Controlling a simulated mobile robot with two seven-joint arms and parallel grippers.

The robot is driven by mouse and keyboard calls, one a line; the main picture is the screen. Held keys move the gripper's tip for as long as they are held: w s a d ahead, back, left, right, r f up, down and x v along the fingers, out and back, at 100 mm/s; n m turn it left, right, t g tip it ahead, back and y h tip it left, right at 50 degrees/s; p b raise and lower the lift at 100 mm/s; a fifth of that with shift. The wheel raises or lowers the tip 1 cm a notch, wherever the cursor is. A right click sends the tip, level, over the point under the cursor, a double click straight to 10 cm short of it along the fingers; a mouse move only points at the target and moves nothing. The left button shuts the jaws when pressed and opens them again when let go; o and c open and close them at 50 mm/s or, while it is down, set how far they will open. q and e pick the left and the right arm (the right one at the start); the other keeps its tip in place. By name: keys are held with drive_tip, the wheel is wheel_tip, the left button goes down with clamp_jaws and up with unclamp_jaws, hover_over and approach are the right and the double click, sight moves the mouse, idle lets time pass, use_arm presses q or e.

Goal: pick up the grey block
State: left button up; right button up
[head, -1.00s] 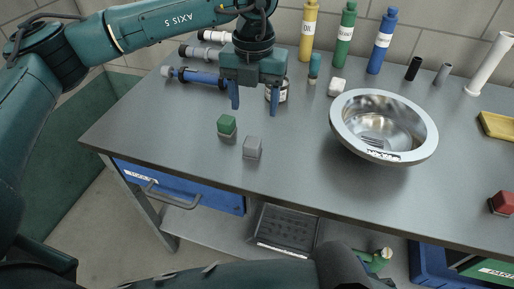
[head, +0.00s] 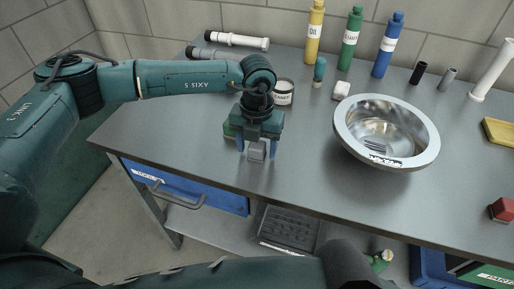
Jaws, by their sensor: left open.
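The grey block (head: 256,151) sits on the grey worktop near its front edge. My left gripper (head: 257,154) is right over it, pointing down, with its two blue fingers open, one on each side of the block. I cannot tell whether the fingers touch it. The green block (head: 229,131) stands just left of the gripper and is partly hidden behind it. My right gripper does not show.
A metal bowl (head: 427,133) stands to the right. Behind are a jar (head: 284,92), a white block (head: 341,90) and oil (head: 315,30), green (head: 351,40) and blue (head: 387,48) bottles. A red block (head: 502,210) lies far right. The worktop (head: 310,180) right of the gripper is clear.

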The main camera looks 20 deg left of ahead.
use_arm(q)
drive_tip(key=shift+c, duration=0.6)
drive_tip(key=c, duration=1)
drive_tip(key=shift+o, duration=0.2)
wheel_tip(320, 180, up, 10)
drive_tip(key=shift+b, duration=0.6)
drive_tip(key=o, duration=0.4)
drive_tip(key=shift+c, duration=1.4)
